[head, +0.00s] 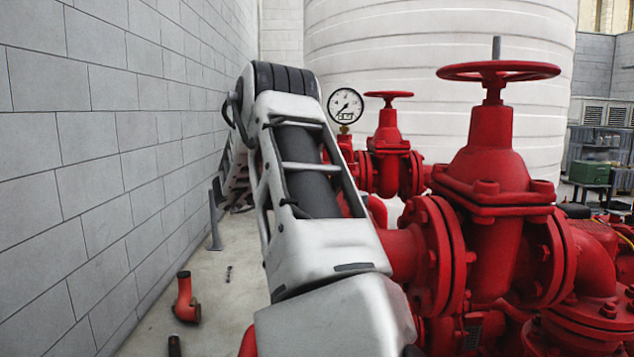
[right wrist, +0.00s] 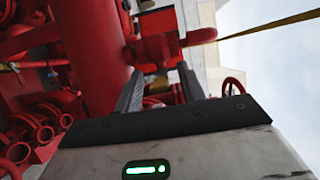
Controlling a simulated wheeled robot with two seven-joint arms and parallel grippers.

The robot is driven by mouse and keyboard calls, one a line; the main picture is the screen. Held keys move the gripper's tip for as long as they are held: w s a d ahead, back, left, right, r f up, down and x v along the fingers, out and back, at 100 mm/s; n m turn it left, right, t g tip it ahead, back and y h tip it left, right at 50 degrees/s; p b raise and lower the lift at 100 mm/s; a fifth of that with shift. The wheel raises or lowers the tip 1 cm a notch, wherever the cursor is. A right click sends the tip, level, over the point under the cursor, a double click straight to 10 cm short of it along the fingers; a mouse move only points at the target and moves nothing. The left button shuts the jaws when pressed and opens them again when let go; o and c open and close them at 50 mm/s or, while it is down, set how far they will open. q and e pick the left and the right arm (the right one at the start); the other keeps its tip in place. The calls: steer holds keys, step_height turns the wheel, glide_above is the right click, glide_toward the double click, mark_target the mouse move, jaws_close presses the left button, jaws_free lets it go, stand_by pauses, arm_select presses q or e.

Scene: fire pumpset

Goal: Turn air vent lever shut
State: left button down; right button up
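In the right wrist view my right gripper (right wrist: 160,80) has its two dark fingers apart, with a gap between them. They point toward a thick red pipe (right wrist: 92,50) and a red fitting (right wrist: 158,46) on its side. A thin yellow bar or strap (right wrist: 255,27) runs from the fitting toward the upper right; I cannot tell whether it is the air vent lever. I see nothing clearly held between the fingers. In the head view a white arm link of mine covers the middle, and no gripper shows there. My left gripper is in neither view.
Large red gate valves with handwheels (head: 498,70) (head: 388,95) and a pressure gauge (head: 345,105) stand right of the arm. A grey block wall (head: 90,150) closes the left side. A white tank (head: 440,45) stands behind. A short red pipe (head: 186,298) stands on the floor.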

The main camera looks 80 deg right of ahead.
steer(key=shift+w, duration=0.1)
arm_select(q)
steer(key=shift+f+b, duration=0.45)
steer(key=shift+b, duration=0.65)
arm_select(e)
steer(key=v, duration=1.6)
steer(key=shift+f, duration=0.1)
